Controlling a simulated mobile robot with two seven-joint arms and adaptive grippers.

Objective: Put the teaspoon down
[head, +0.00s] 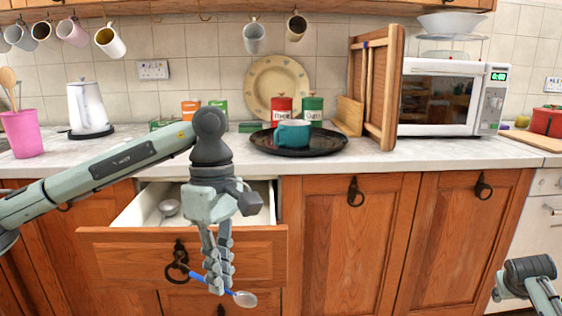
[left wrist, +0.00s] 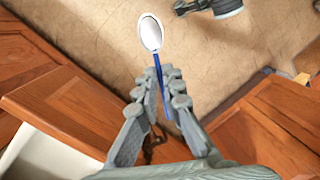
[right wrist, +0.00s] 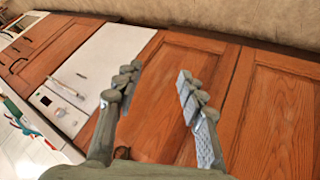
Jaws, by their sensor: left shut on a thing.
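The teaspoon has a blue handle and a silver bowl (head: 245,299). My left gripper (head: 219,284) is shut on its handle, pointing down in front of the open drawer's front panel (head: 130,254). The bowl sticks out to the right, below the drawer's top edge. In the left wrist view the teaspoon (left wrist: 151,35) lies between the fingers (left wrist: 158,92), its bowl beyond the fingertips over the floor. My right gripper (right wrist: 158,88) is open and empty in front of cupboard doors; only part of that arm shows at the head view's lower right.
The drawer's white inside (head: 140,208) holds a round silvery object (head: 168,208); my left arm hides part of it. On the counter (head: 375,160) stand a black tray (head: 330,148) with a teal mug (head: 293,134), a white kettle (head: 86,105), a pink pot (head: 22,135) and a microwave (head: 440,95).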

